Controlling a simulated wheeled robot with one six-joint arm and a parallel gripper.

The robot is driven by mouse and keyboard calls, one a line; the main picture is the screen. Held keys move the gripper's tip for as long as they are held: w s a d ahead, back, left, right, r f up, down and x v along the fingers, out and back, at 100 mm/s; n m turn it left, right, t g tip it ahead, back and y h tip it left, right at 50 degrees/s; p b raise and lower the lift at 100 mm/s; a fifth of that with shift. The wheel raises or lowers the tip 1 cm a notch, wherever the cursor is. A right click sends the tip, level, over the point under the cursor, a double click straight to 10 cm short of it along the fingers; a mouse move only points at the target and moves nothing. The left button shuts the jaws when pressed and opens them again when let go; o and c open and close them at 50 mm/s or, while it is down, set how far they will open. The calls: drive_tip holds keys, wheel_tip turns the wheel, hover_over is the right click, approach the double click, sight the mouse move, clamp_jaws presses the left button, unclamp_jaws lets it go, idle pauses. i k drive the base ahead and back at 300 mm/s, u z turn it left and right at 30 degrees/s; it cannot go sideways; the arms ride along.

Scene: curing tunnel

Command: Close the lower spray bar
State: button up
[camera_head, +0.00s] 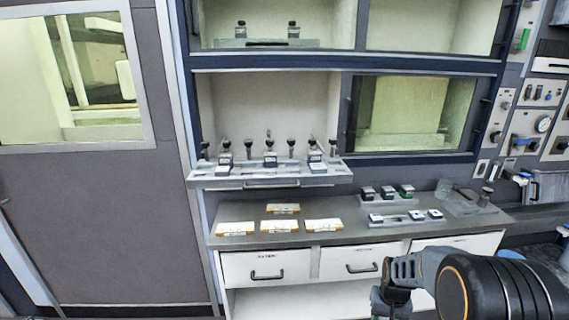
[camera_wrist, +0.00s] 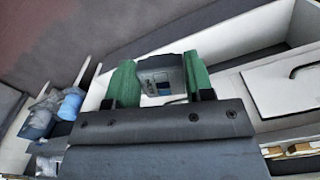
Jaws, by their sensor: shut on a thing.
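The lower spray bar (camera_head: 245,180) is a grey pull-out shelf with a bar handle on its front edge. It juts out from the lower left opening of the cabinet, with several dark-topped nozzles or knobs standing on it. My gripper (camera_wrist: 162,80) has green fingers, shut on a small grey block (camera_wrist: 160,66) with a dark face and a blue patch. In the head view my arm is at the lower right, well apart from the spray bar; the fingertips and the held block cannot be made out there.
The upper bar (camera_head: 265,43) sits inside the upper opening. Blue items (camera_wrist: 70,104) are left in the wrist view.

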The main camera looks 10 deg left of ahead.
sight(251, 175)
drive_tip(key=z, duration=0.7)
drive_tip(key=i, duration=0.85)
drive_tip(key=u, duration=2.55)
